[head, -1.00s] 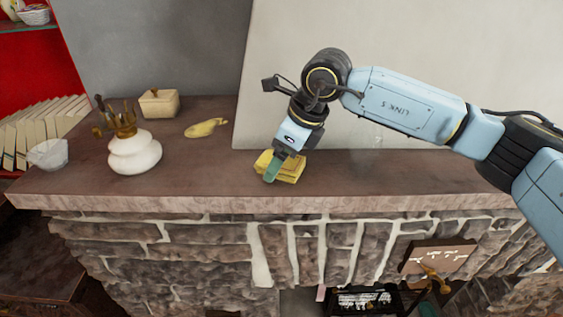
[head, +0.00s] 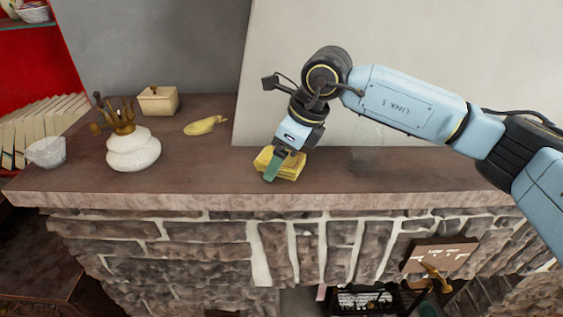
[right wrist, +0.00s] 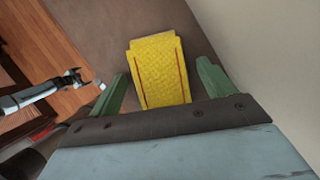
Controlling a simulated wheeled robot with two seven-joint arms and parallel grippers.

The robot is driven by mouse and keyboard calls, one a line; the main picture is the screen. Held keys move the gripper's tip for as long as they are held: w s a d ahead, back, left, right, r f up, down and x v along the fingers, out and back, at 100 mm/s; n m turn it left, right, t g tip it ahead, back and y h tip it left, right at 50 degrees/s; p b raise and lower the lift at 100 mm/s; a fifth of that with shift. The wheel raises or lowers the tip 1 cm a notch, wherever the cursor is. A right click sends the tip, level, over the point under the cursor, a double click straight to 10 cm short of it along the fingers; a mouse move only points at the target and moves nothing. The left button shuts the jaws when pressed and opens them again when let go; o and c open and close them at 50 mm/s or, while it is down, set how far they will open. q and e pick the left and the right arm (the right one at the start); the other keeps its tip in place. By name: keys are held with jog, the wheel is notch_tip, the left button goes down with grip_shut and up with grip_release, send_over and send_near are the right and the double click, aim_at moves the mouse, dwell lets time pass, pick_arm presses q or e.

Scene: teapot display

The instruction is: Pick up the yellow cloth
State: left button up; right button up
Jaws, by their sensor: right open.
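The yellow cloth (head: 291,170) lies folded on the brown mantel top, near its front edge. In the right wrist view the cloth (right wrist: 160,62) shows red stripes and lies between and ahead of the two green fingers. My right gripper (head: 271,172) is at the cloth, pointing down, with one green finger visible in front of it in the head view. In the right wrist view my right gripper (right wrist: 160,85) is open, with a finger on either side of the cloth and gaps showing. The cloth's near end is hidden behind the gripper body. My left gripper is not in the head view.
The mantel (head: 400,175) is clear to the right of the cloth. A pale wall (head: 400,60) stands close behind. A yellow gourd-like object (head: 205,126), a lidded box (head: 158,102), a white pot (head: 133,152) and a white bowl (head: 46,152) stand to the left.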

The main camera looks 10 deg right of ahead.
jog(key=c, duration=1.1)
jog(key=shift+c, duration=0.2)
